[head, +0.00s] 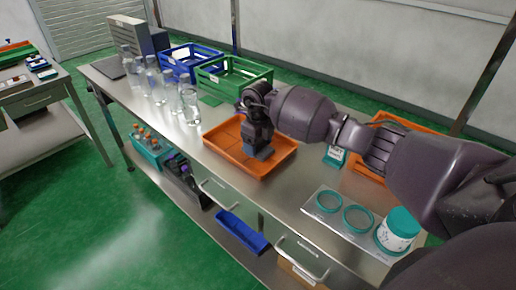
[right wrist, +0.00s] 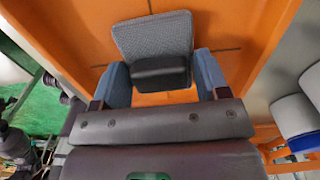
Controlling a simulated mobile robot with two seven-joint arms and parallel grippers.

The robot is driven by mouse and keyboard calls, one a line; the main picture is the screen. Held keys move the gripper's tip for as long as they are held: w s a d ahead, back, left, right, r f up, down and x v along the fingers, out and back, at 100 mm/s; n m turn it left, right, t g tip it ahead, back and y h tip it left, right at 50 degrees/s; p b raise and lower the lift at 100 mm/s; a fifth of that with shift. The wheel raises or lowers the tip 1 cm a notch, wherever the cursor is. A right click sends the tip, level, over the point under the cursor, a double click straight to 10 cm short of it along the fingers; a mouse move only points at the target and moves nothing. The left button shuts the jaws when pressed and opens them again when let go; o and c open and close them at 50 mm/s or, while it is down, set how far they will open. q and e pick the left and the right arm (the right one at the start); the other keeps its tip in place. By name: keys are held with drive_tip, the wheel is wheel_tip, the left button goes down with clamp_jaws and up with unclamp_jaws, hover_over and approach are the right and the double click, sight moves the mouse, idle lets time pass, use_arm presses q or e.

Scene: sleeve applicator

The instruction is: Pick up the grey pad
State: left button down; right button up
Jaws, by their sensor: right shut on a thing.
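The grey pad (right wrist: 153,36) shows in the right wrist view as a textured grey plate with a dark block (right wrist: 161,71) on its near side. My right gripper (right wrist: 161,78) has its two blue-grey fingers on either side of that block and is shut on the pad. In the head view my right gripper (head: 262,150) points down into the orange tray (head: 224,140) on the steel bench. There the pad is mostly hidden by the gripper. I cannot tell whether the pad touches the tray floor. My left gripper is not in view.
Clear bottles (head: 189,103) stand left of the tray. A green crate (head: 234,76) and a blue crate (head: 190,60) stand behind. A plate with teal rings (head: 328,201) and a white teal-lidded tub (head: 398,231) are to the right. The bench front strip is clear.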

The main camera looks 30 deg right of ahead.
wheel_tip(320, 180, up, 20)
drive_tip(key=p, duration=0.1)
idle(0.5)
drive_tip(key=o, duration=0.5)
drive_tip(key=c, duration=0.4)
drive_tip(key=shift+o, duration=0.2)
